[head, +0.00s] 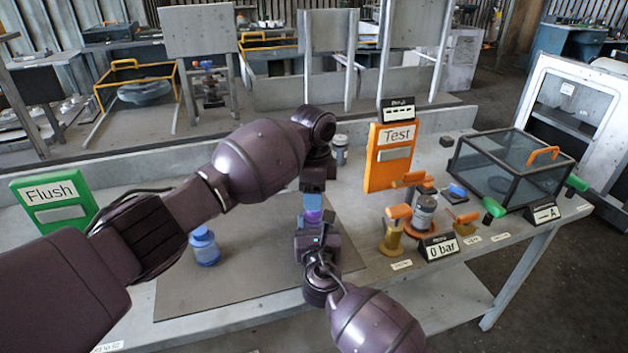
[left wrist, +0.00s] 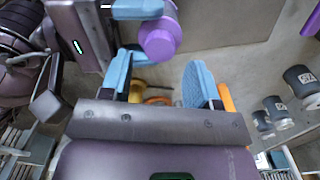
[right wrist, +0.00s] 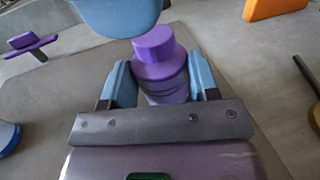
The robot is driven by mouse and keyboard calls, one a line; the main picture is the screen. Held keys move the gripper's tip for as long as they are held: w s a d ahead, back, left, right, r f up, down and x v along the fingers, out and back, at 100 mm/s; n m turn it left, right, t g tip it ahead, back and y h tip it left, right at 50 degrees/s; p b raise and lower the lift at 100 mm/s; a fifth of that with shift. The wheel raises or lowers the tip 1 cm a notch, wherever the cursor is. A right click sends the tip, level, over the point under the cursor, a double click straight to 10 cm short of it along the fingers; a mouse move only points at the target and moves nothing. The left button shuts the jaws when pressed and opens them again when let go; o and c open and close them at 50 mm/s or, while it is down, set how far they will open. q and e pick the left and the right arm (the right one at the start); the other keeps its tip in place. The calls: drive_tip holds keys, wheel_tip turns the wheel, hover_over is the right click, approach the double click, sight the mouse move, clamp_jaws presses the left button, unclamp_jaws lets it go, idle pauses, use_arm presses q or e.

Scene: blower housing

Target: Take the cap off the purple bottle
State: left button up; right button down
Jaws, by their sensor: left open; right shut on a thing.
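The purple bottle (head: 313,216) is over the grey mat in the middle of the bench. My right gripper (right wrist: 163,82) is shut around its body. In the right wrist view, its purple cap (right wrist: 153,43) is on top, above the fingers. My left gripper (left wrist: 161,84) is open and empty, pointing down from above. The left wrist view shows the cap (left wrist: 158,40) outside the gap between its fingers, apart from them. One blue left finger (right wrist: 118,12) looms just over the cap in the right wrist view. The bottle's base is hidden, so I cannot tell whether it touches the mat.
A blue bottle (head: 204,246) stands on the mat (head: 235,285) to the left. A green Flush panel (head: 52,198) is far left; an orange Test panel (head: 390,158) stands behind right. Orange-handled valves (head: 394,232) and a glass box (head: 510,165) crowd the right.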

sight(314, 223)
use_arm(q)
drive_tip(key=shift+f, duration=1.75)
drive_tip(key=c, duration=0.9)
drive_tip(key=shift+n, duration=1.7)
drive_tip(key=shift+c, duration=0.3)
drive_tip(key=o, duration=1)
drive_tip(key=shift+r, duration=0.1)
